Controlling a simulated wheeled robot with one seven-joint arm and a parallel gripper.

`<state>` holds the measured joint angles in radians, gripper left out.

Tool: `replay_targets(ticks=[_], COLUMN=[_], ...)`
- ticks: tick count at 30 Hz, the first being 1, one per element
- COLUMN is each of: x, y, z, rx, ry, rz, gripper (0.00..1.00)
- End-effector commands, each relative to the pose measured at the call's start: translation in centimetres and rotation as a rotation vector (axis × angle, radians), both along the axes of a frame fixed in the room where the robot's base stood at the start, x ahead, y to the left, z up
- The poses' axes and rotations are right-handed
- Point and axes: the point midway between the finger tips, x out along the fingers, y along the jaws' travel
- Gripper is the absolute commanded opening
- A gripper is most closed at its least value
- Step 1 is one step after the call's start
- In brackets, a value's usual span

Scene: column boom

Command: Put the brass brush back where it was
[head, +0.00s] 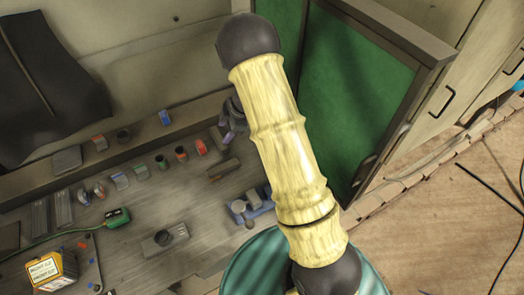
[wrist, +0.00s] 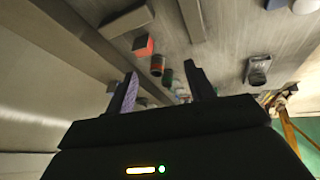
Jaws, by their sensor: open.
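No brass brush can be picked out with certainty. A brown bar-shaped thing (head: 223,168) lies on the bench just below my gripper in the head view. It may be the brush, but I see no bristles. A similar bar shows at the top of the wrist view (wrist: 192,18). My gripper (head: 229,127) is partly hidden behind my arm in the head view. In the wrist view its two fingers (wrist: 164,84) stand apart with nothing between them, above the bench.
A row of small things, including a red block (head: 200,147) and a green cylinder (head: 161,162), lines the bench's back. A blue tray (head: 262,209) holds grey pieces. A yellow box (head: 48,272) stands front left. A green-panelled frame (head: 345,95) rises at right.

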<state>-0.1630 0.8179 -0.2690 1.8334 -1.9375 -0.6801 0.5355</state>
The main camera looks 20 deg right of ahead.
Motion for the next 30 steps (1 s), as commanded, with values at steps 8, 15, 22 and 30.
replay_targets(ticks=[8, 15, 22, 30], x=[1.4, -2.4, -9.9, -20.9], y=[-2.8, -6.6, -9.0, -8.3], z=[7.8, 12.1, 13.9, 14.2], rx=[0.037, 0.020, -0.010, -0.019], ry=[-0.190, -0.197, -0.070, 0.206], rz=[-0.451, -0.836, -1.168, -1.461], gripper=[0.54, 0.54, 0.54, 0.54])
